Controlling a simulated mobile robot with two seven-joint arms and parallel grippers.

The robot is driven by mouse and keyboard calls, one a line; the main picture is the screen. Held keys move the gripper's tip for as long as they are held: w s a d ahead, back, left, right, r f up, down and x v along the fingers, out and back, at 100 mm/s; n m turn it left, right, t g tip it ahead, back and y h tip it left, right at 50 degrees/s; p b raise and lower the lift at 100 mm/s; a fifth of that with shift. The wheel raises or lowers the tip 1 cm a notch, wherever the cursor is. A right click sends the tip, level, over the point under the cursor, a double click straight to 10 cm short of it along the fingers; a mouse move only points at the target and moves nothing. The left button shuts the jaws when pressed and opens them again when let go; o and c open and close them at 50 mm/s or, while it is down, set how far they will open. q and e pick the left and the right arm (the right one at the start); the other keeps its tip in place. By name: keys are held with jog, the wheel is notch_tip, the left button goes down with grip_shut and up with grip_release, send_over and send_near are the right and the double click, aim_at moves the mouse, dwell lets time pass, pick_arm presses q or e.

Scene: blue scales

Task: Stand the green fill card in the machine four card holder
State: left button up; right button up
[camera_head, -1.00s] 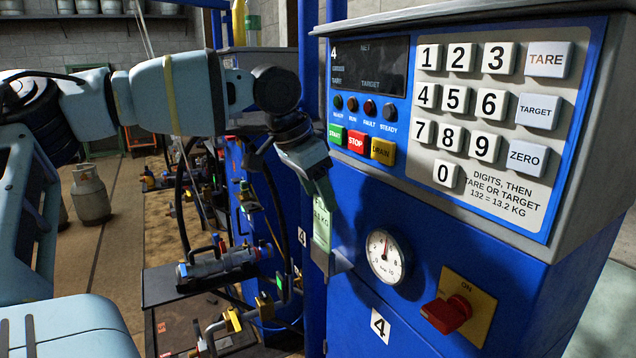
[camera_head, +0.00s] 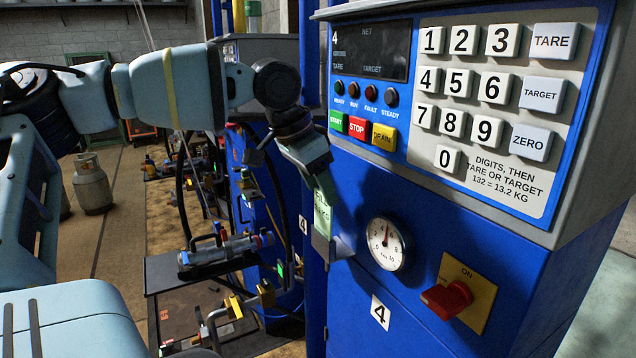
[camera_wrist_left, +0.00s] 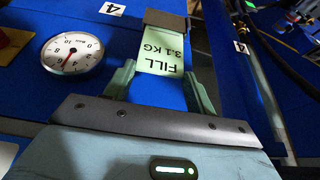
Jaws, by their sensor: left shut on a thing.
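The green fill card (camera_wrist_left: 160,52), printed "FILL 3.1 KG", shows upside down in the left wrist view. In the head view the card (camera_head: 322,213) hangs in front of the blue machine four (camera_head: 440,330). My left gripper (camera_wrist_left: 160,78) is shut on the card, with one finger at each side edge. The card's far end meets a dark grey card holder (camera_wrist_left: 172,20) on the machine's face, which also shows in the head view (camera_head: 323,246). I cannot tell how deep the card sits in it. My right gripper is not in view.
A round dial gauge (camera_head: 385,244), a red rotary switch (camera_head: 447,299) and a keypad panel (camera_head: 490,95) are on the machine's front. A shelf with a grey filling fitting (camera_head: 226,249) and hoses stands at the left. A gas cylinder (camera_head: 92,185) stands on the floor.

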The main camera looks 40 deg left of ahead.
pick_arm(q)
jog(key=shift+f, duration=0.8)
dwell(0.4)
jog(key=o, duration=1.3)
jog(key=shift+v, duration=3.95)
